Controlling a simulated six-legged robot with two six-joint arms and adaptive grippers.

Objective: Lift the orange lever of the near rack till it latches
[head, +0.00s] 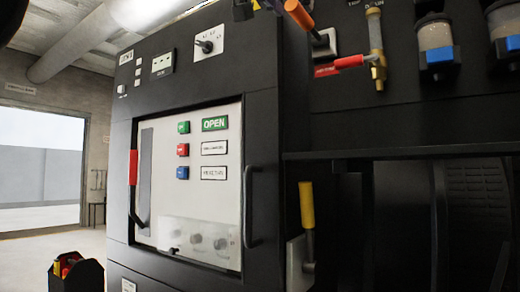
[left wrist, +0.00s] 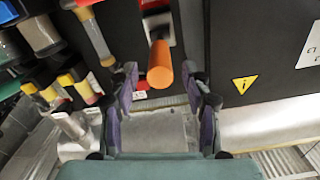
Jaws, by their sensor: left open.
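The orange lever (head: 299,15) sticks up and toward the left from a pale plate at the top of the head view, on the dark rack front. In the left wrist view the orange lever (left wrist: 160,66) points toward me, its round end between my spread fingers in the picture. My left gripper (left wrist: 160,74) is open, with nothing gripped; I cannot tell whether a finger touches the lever. In the head view only a small part of my left gripper (head: 244,9) shows at the top edge, left of the lever. My right gripper is not in view.
Filter bowls with blue bands (head: 437,55) are further right. A yellow lever (head: 307,205) stands below. A panel with a red handle (head: 133,168) fills the left cabinet.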

